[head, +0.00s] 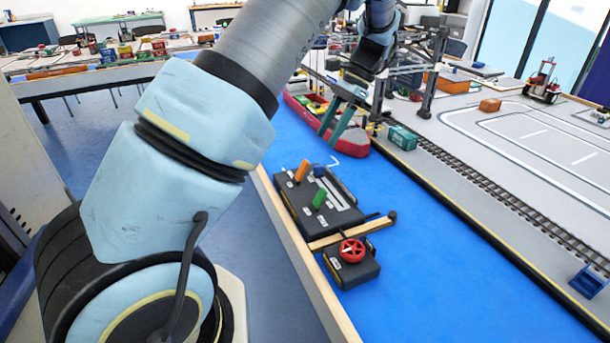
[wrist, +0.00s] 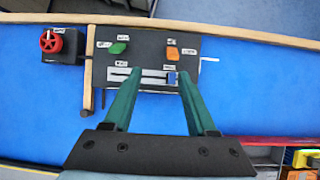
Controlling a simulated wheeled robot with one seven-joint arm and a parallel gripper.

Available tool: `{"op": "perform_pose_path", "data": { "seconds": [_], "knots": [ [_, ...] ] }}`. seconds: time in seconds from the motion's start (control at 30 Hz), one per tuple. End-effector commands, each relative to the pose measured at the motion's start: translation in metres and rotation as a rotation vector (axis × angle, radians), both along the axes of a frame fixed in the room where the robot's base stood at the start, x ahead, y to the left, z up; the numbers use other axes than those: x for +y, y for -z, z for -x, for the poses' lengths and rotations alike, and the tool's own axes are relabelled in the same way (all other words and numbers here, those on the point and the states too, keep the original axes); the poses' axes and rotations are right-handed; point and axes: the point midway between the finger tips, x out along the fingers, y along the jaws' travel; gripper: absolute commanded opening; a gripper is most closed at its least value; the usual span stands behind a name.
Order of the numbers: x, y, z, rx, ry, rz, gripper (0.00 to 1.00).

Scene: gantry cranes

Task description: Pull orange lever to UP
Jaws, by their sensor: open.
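The orange lever (head: 301,171) stands on a black control panel (head: 336,216) in the head view, near the panel's far end. In the wrist view the orange lever (wrist: 173,52) is at the upper right of the panel (wrist: 147,45). My gripper (head: 340,127) is open and empty, with green fingers, held above and beyond the panel in the head view. In the wrist view my gripper (wrist: 156,82) has its fingertips spread over the panel's lower edge, short of the lever and not touching it. Small labels around the lever are too blurred to read.
A green lever (head: 319,198) and a blue slider (head: 319,170) share the panel. A wooden bar (head: 338,236) separates it from a box with a red wheel (head: 352,250). A red boat (head: 353,139) and crane lie beyond. Blue surface beside the panel is clear.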

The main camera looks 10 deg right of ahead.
Motion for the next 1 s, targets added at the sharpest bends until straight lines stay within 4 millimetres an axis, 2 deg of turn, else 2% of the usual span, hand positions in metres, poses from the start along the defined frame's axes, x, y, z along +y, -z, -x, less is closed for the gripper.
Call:
{"op": "perform_pose_path", "data": {
  "seconds": [0.1,0.27,0.37,0.7,0.83,1.0],
  "knots": [
    [0.013,-0.008,-0.013,-0.039,-0.001,0.088,0.57],
    [0.021,-0.008,-0.017,-0.052,-0.001,0.118,0.57],
    [0.026,0.002,-0.016,-0.050,-0.002,0.115,0.57],
    [0.049,0.059,-0.011,-0.049,-0.002,0.113,0.57],
    [0.054,0.074,-0.010,-0.050,-0.001,0.115,0.57],
    [0.058,0.084,-0.009,-0.051,0.000,0.117,0.57]
  ]
}}
